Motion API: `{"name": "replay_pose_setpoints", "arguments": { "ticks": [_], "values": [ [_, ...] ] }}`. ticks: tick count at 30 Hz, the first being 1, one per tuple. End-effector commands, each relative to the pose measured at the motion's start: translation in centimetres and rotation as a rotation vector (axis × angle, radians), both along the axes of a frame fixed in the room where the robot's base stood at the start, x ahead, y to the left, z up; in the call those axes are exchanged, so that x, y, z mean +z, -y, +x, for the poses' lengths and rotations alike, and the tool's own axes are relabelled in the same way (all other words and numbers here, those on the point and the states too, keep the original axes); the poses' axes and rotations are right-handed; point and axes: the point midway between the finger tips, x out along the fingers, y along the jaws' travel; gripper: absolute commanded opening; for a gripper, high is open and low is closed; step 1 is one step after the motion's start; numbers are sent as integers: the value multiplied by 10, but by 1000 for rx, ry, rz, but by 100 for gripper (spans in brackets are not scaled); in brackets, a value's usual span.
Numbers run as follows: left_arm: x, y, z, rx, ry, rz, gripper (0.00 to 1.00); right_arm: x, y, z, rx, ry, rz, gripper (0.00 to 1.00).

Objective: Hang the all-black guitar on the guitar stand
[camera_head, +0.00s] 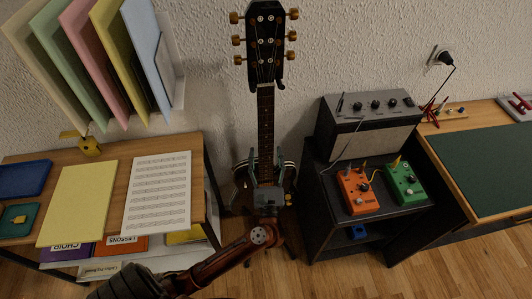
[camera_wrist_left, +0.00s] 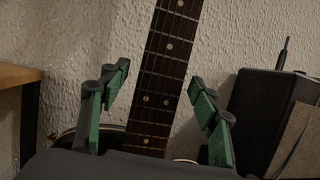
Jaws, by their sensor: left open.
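The black guitar (camera_head: 266,110) stands upright against the wall in the head view, its black headstock with gold tuners at the top and its body low down, partly hidden by my arm. Its dark neck (camera_wrist_left: 163,85) runs through the middle of the left wrist view. My left gripper (camera_head: 267,168) is open, in front of the lower neck. Its green-padded fingers appear on either side of the neck, with gaps. Black prongs of the guitar stand (camera_head: 281,84) show just below the headstock; the neck appears to be between them. Most of the stand is hidden. My right gripper is out of view.
A wooden desk (camera_head: 112,215) with sheet music and folders is on the left, below a rack of coloured folders (camera_head: 105,50). On the right, a black cabinet bears an amplifier (camera_head: 368,128) and orange (camera_head: 357,190) and green pedals. A green-matted workbench stands farther right.

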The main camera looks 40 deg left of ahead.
Motion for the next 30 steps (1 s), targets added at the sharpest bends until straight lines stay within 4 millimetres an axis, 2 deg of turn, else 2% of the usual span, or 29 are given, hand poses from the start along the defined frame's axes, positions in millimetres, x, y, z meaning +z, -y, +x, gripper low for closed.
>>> {"name": "replay_pose_setpoints", "arguments": {
  "ticks": [18, 30],
  "values": [
    [-12, 27, -28, -1, 4, 1, 56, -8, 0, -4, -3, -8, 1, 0],
    [-12, 29, -31, 0, 7, 3, 56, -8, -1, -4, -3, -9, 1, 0]
  ]
}}
